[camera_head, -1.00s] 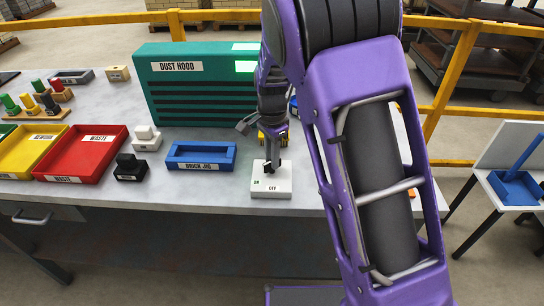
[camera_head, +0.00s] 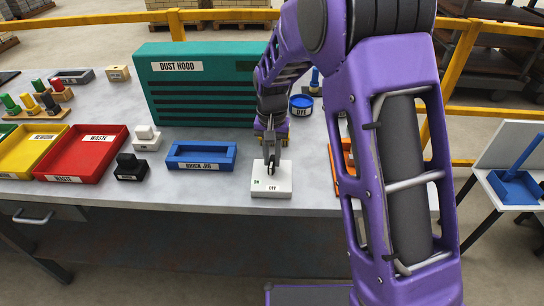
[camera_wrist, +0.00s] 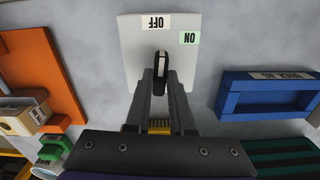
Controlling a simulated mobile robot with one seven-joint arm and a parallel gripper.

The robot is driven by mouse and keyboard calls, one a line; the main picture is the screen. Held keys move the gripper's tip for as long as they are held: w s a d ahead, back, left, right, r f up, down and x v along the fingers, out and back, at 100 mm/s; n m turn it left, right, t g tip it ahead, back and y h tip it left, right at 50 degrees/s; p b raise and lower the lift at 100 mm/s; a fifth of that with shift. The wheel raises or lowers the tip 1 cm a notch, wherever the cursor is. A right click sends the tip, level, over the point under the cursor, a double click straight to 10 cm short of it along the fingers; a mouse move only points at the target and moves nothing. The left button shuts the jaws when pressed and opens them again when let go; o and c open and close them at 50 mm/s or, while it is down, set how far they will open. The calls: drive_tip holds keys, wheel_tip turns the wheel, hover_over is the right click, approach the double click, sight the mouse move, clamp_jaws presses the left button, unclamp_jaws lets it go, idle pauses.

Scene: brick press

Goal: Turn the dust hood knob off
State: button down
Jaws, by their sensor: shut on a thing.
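The dust hood switch is a white box (camera_head: 271,190) near the table's front edge, with ON and OFF labels; it also shows in the wrist view (camera_wrist: 137,50). My gripper (camera_head: 270,168) reaches down over it. In the wrist view my gripper (camera_wrist: 161,80) is shut on the dark knob (camera_wrist: 162,62), with a fingertip on each side. The knob's far end points towards the OFF label (camera_wrist: 156,22), with the ON label (camera_wrist: 190,38) off to its side.
The blue brick jig (camera_head: 200,165), a small black block (camera_head: 130,172) and the red waste tray (camera_head: 75,176) lie left of the switch. A blue cup (camera_head: 301,108) stands behind my gripper. An orange piece (camera_head: 346,187) lies to the right, partly behind my arm.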

sight(271, 161)
drive_tip(key=shift+n, duration=0.5)
drive_tip(key=c, duration=0.8)
unclamp_jaws()
wheel_tip(271, 161, up, 18)
drive_tip(key=shift+f+p, duration=0.25)
drive_tip(key=shift+p, duration=0.3)
